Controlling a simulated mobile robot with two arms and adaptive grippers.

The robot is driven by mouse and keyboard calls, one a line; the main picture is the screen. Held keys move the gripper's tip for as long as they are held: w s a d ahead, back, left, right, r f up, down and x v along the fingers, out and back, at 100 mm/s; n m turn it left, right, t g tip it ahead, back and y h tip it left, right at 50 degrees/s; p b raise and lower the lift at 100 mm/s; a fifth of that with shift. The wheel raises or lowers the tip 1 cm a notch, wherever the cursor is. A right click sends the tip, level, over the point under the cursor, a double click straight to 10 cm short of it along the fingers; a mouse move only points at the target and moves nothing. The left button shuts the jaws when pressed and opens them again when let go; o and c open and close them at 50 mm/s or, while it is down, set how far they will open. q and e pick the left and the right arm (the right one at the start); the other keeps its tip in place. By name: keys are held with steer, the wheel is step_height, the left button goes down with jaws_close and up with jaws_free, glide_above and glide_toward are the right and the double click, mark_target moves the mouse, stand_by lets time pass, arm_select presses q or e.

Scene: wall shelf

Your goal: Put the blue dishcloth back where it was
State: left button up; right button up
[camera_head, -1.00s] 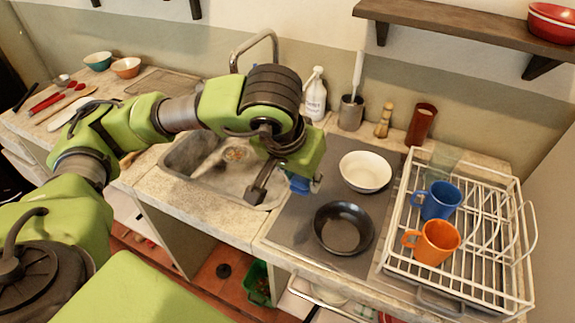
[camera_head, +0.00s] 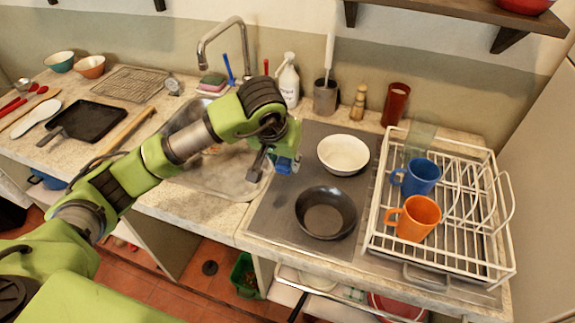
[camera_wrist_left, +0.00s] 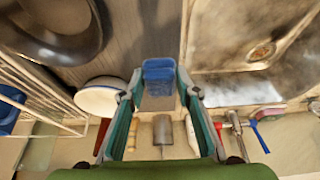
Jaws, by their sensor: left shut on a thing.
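My left gripper (camera_head: 272,166) is shut on the blue dishcloth (camera_head: 286,165), above the counter at the border between the sink (camera_head: 222,180) and the dark grey panel. In the left wrist view the dishcloth (camera_wrist_left: 159,72) is a small blue piece between the two fingers (camera_wrist_left: 160,88). The gripper hides part of it in the head view. A white bowl (camera_head: 343,154) and a black pan (camera_head: 325,212) stand to the right of the gripper. My right gripper is not in view.
A white dish rack (camera_head: 465,240) with a blue mug (camera_head: 416,177) and an orange mug (camera_head: 414,217) stands at right. The tap (camera_head: 222,28), a white bottle (camera_head: 288,82) and a utensil holder (camera_head: 326,97) stand along the wall. A dark tray (camera_head: 93,121) lies at left.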

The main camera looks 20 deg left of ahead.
mark_target(287, 180)
arm_select(q)
steer(key=shift+w+d+f, duration=0.15)
steer(key=shift+w+f, duration=0.65)
steer(key=shift+f, duration=0.2)
steer(key=shift+f+p, duration=0.4)
steer(key=shift+p, duration=0.15)
step_height(287, 180, down, 2)
steer(key=shift+f+p, duration=0.1)
steer(key=shift+p, duration=0.35)
steer(key=shift+f, duration=0.1)
steer(key=shift+f, duration=0.1)
steer(key=o, duration=0.5)
steer(key=shift+b, duration=0.3)
steer(key=o, duration=0.5)
